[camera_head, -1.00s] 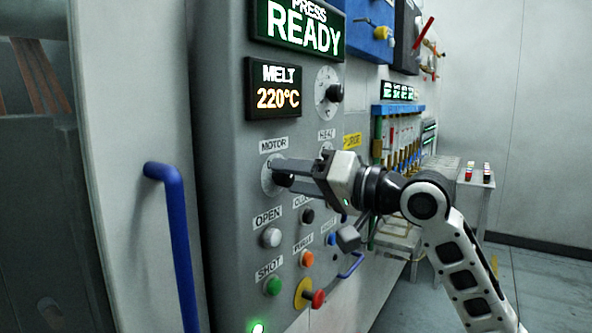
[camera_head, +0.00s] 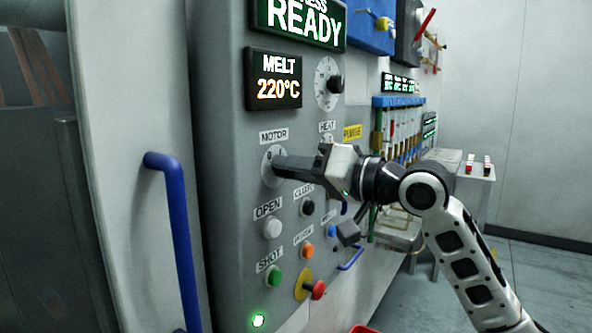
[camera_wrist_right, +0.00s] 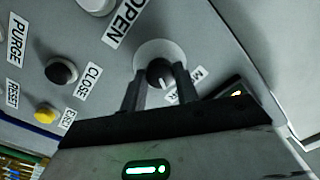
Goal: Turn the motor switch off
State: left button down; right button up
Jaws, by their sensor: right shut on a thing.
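The motor switch is a dark knob on a pale round plate (camera_head: 270,172) under the MOTOR label (camera_head: 274,135) on the grey control panel. In the right wrist view the dark knob (camera_wrist_right: 159,72) sits between the two fingers, and its round plate (camera_wrist_right: 160,50) shows around it. My right gripper (camera_head: 280,168) reaches in from the right and is shut on the knob. In the head view the fingers hide most of the knob. My left gripper is not in view.
Below are the OPEN button (camera_head: 271,228), the green SHOT button (camera_head: 275,275) and a red mushroom button (camera_head: 318,290) on a yellow base. A blue handle (camera_head: 175,235) stands out at the left. A dial (camera_head: 328,84) and MELT display (camera_head: 274,79) are above.

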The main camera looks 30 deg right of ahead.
pick_arm(q)
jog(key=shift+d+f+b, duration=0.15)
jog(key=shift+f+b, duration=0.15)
jog(key=shift+b, duration=0.25)
pick_arm(e)
jog(key=n, duration=1.2)
jog(key=shift+r+h, duration=0.1)
jog(key=shift+h, duration=0.3)
jog(key=o, duration=1)
jog(key=shift+c, duration=0.2)
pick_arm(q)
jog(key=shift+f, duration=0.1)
pick_arm(e)
jog(key=shift+s, duration=0.1)
pick_arm(q)
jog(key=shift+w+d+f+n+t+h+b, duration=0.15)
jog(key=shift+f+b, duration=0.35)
jog(key=shift+b, duration=0.9)
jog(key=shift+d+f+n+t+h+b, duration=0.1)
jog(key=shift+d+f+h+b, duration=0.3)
jog(key=shift+b, duration=0.95)
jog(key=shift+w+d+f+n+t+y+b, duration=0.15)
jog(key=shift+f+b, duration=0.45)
jog(key=shift+b, duration=0.8)
pick_arm(e)
jog(key=v, duration=1.6)
